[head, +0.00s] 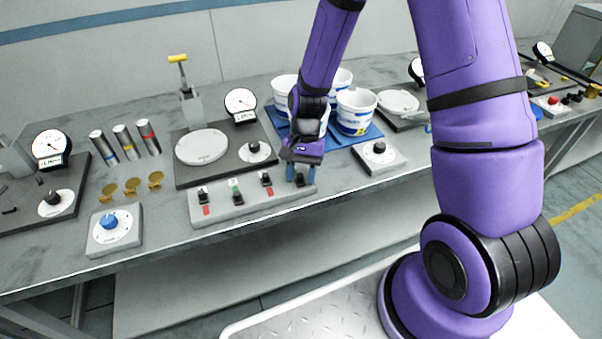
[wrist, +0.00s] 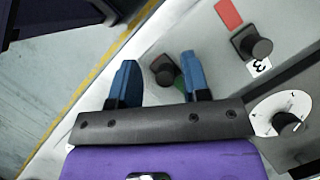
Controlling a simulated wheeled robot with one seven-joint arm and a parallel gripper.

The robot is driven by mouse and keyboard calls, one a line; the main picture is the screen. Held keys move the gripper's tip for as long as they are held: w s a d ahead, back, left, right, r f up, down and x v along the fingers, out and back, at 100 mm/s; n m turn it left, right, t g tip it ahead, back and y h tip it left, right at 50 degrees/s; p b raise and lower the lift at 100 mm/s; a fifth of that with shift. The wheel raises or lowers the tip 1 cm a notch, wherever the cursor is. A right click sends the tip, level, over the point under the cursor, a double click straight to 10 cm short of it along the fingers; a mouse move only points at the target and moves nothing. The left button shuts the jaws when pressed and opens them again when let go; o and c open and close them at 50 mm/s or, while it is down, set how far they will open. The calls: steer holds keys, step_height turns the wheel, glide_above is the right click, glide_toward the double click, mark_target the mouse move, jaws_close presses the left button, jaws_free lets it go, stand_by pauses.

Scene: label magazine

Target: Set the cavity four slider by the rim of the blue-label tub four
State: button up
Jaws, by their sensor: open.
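The slider box (head: 225,208) is a grey block at the table's front edge with a row of black slider knobs. The rightmost slider (wrist: 165,70) has a black knob with a green patch beside it. My gripper (head: 300,175) is open and points down over that right end. In the wrist view its blue fingertips (wrist: 158,70) stand on either side of the knob; contact is not clear. The neighbouring slider (wrist: 254,45) has a "3" label and a red strip. White tubs with blue labels (head: 356,111) stand behind my gripper, one partly hidden by it. Their numbers are unreadable.
The tubs stand on blue mats (head: 371,134). A dial box (head: 380,158) lies right of the slider box. A scale plate (head: 202,147) with a gauge (head: 241,103) is behind it. A blue-knob box (head: 113,230) and brass discs (head: 132,187) lie left.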

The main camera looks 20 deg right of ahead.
steer(key=shift+r, duration=0.1)
steer(key=v, duration=1)
steer(key=shift+r, duration=0.3)
steer(key=shift+w+d, duration=0.1)
steer(key=shift+d, duration=0.05)
step_height(320, 180, up, 18)
steer(key=n+t+h, duration=0.2)
steer(key=n+t, duration=0.2)
steer(key=t, duration=0.1)
glide_above(304, 173)
steer(key=s+d, duration=0.3)
steer(key=s, duration=0.6)
steer(key=s+d+r+n+t, duration=0.3)
steer(key=s+r, duration=0.4)
steer(key=s, duration=0.5)
steer(key=shift+s+t+h, duration=0.2)
steer(key=shift+t+h, duration=0.1)
steer(key=shift+t, duration=0.3)
steer(key=shift+d, duration=0.2)
